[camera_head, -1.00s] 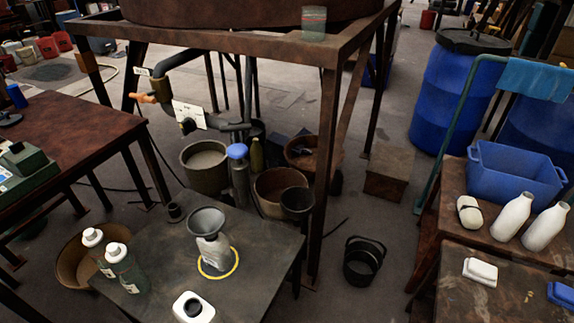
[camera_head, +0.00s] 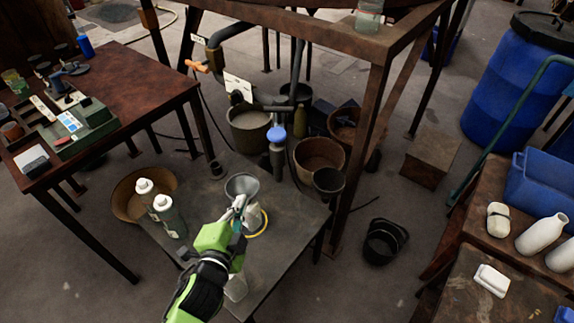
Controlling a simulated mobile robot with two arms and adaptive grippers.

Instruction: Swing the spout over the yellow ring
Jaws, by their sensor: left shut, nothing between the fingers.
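The spout (camera_head: 270,105) is a dark grey pipe that runs sideways from the valve pipework under the rusty frame. It lies behind the dark table, apart from the yellow ring. The yellow ring (camera_head: 265,226) lies on that table around the base of a pale bottle, which has a grey funnel (camera_head: 242,184) in its top. My left gripper (camera_head: 239,207) is shut and empty, just in front of the bottle in this view. It hides part of the bottle and the ring's left side. I cannot tell whether it touches them. My right gripper is not in view.
An orange handle (camera_head: 198,66) sits on the pipework. A blue-topped grey cylinder (camera_head: 277,160) stands behind the table. Two white-capped bottles (camera_head: 170,215) stand on the table's left. Buckets (camera_head: 250,130) crowd the floor under the frame; a black bucket (camera_head: 383,242) stands to the right.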

